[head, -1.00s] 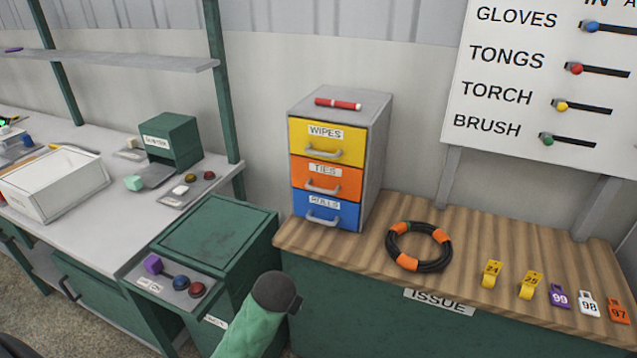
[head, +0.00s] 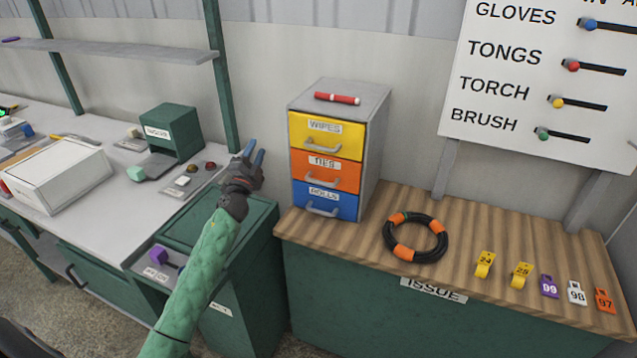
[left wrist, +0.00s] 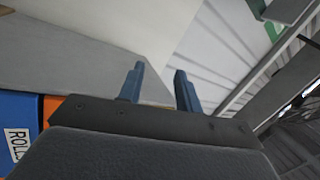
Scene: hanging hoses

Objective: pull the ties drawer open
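The ties drawer (head: 322,177) is the orange middle drawer of a small grey cabinet (head: 373,130), with a grey bar handle and a TIES label. It is shut, between the yellow wipes drawer (head: 323,141) above and the blue rolls drawer (head: 315,204) below. My left gripper (head: 255,155) is raised left of the cabinet, apart from it, its blue fingers spread and empty. In the left wrist view its fingers (left wrist: 160,88) are also apart with nothing between them, and the rolls drawer (left wrist: 18,118) shows at the left edge. My right gripper is not in view.
The cabinet stands on a wooden counter (head: 350,230). A black hose coil with orange bands (head: 415,238) lies to its right, with several numbered tags beyond. A red marker (head: 337,98) lies on top. A green bin (head: 255,225) stands below my left gripper.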

